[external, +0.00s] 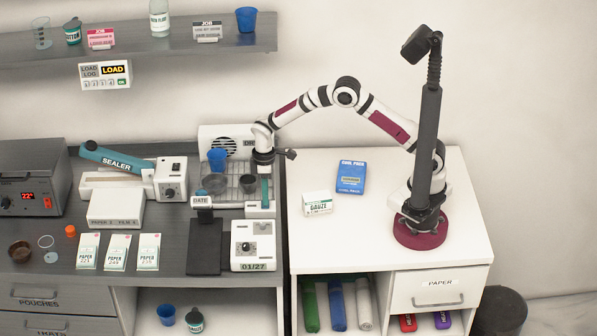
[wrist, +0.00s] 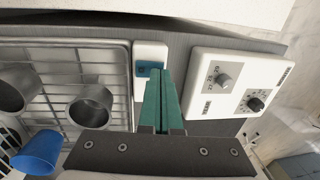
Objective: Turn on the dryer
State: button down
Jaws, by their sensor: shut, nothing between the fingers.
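The dryer (external: 226,133) is a white unit with a round fan grille and partly hidden lettering, standing behind a wire rack (external: 225,198). The rack also shows in the wrist view (wrist: 62,50). A small white block (external: 261,211) sits at the rack's right front. In the wrist view the block (wrist: 150,52) bears a blue switch (wrist: 149,69). My gripper (external: 265,203) points down over this block, its teal fingers shut and empty. In the wrist view the fingertips (wrist: 161,73) are right beside the switch; whether they touch it I cannot tell.
Grey metal cups (wrist: 90,106) and a blue cup (external: 217,160) stand at the rack. A white box with dials (external: 253,246) stands close in front of the block. The sealer (external: 130,180) is to the left. The right cabinet top (external: 340,243) is mostly clear.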

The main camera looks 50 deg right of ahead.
jog(key=shift+f, duration=0.4)
jog(key=shift+s+f, duration=0.1)
jog(key=shift+f, duration=0.1)
jog(key=shift+w+d+r, duration=0.2)
jog(key=shift+w+d, duration=0.3)
jog(key=shift+w, duration=0.1)
jog(key=shift+r, duration=0.1)
